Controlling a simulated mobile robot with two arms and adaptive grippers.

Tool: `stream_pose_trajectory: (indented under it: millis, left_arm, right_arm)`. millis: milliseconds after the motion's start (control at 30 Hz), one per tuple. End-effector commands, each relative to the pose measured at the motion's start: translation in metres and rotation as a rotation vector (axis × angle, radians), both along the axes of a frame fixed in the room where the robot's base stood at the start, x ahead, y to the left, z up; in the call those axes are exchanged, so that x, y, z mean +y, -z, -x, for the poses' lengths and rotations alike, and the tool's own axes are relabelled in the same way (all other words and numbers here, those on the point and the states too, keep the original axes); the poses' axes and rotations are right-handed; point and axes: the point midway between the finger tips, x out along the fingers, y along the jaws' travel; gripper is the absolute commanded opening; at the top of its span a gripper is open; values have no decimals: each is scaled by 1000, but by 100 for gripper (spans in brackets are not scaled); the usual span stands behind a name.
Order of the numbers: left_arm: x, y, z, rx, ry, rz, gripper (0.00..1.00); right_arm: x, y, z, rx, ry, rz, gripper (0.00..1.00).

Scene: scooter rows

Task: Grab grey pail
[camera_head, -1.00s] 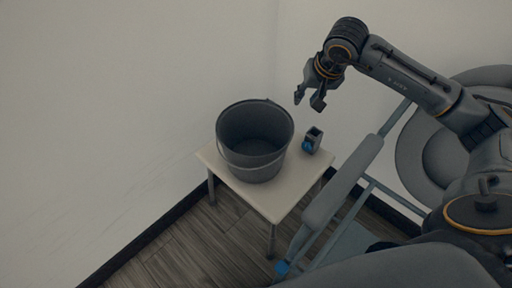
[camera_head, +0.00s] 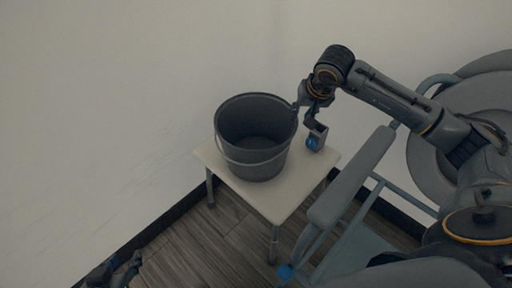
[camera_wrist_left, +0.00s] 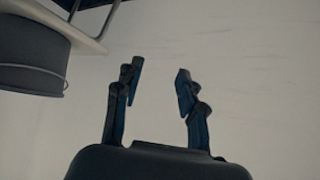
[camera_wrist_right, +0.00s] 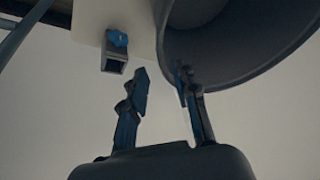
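The grey pail (camera_head: 254,150) stands upright on a small white table, its wire handle hanging down at the front. My right gripper (camera_head: 306,112) is at the pail's right rim. In the right wrist view my right gripper (camera_wrist_right: 160,88) is open, with one finger overlapping the edge of the pail (camera_wrist_right: 235,65) and the other outside it; contact cannot be told. My left gripper (camera_head: 125,268) is at the bottom left of the head view, away from the table. In the left wrist view my left gripper (camera_wrist_left: 158,85) is open and empty, with the pail (camera_wrist_left: 28,52) at the upper left.
The white table (camera_head: 275,203) is small. A small dark and blue item (camera_head: 315,138) stands on it right of the pail, close to my right gripper. A chair-like frame with a grey armrest (camera_head: 350,175) is at the table's right. Walls stand behind.

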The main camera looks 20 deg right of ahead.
Motion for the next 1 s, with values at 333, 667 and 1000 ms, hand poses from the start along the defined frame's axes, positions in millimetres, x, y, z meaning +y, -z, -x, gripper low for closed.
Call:
stream_pose_trajectory:
  millis: [333,667,1000]
  left_arm:
    - [-10,-20,-24,-159,12,36,40]
    - [-24,-62,-53,-425,30,98,40]
    - [-27,-76,-58,-491,34,114,40]
  right_arm:
    - [0,28,-11,0,0,0,29]
    - [4,64,-24,1,1,-1,29]
    - [3,71,-28,-2,1,0,29]
